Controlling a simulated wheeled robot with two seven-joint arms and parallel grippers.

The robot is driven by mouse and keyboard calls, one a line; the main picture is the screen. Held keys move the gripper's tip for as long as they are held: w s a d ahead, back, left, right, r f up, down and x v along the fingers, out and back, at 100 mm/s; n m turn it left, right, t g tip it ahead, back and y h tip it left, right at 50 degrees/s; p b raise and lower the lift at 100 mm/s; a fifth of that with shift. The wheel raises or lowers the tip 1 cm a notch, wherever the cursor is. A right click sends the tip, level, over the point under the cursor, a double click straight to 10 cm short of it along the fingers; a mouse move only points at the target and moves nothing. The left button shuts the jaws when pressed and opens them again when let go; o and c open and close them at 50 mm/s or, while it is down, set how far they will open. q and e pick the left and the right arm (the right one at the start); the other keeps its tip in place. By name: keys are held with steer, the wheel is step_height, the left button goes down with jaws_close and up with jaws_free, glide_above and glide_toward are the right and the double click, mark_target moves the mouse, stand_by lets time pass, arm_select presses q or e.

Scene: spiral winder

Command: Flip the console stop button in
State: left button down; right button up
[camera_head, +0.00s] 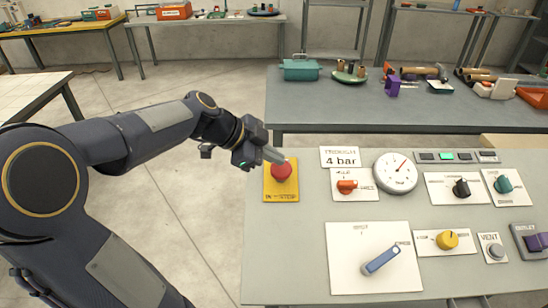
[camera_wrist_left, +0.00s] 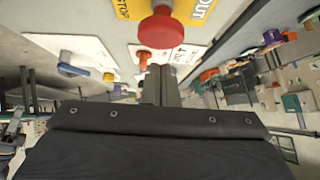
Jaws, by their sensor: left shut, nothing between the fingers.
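The console stop button is a red round knob (camera_head: 282,171) on a yellow plate (camera_head: 281,193) at the left end of the grey console. My left gripper (camera_head: 274,155) comes in from the left with its fingers shut and empty, its tips at the button's upper edge in the head view. In the left wrist view the red button (camera_wrist_left: 160,31) stands out from its plate just beyond the shut fingers (camera_wrist_left: 160,82). I cannot tell whether the tips touch it. My right gripper is not in view.
Right of the button are a "4 bar" card (camera_head: 340,157), an orange switch (camera_head: 347,187), a gauge (camera_head: 396,172) and a blue lever (camera_head: 381,260). A grey table (camera_head: 330,108) with tools stands behind. Bare floor (camera_head: 190,215) lies left of the console.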

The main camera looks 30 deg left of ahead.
arm_select(q)
steer(key=shift+w+a+f, duration=0.1)
steer(key=shift+w+f, duration=0.05)
steer(key=shift+f, duration=0.4)
steer(key=shift+w+a+f, duration=0.1)
steer(key=shift+w+f, duration=0.05)
steer(key=shift+f, duration=0.4)
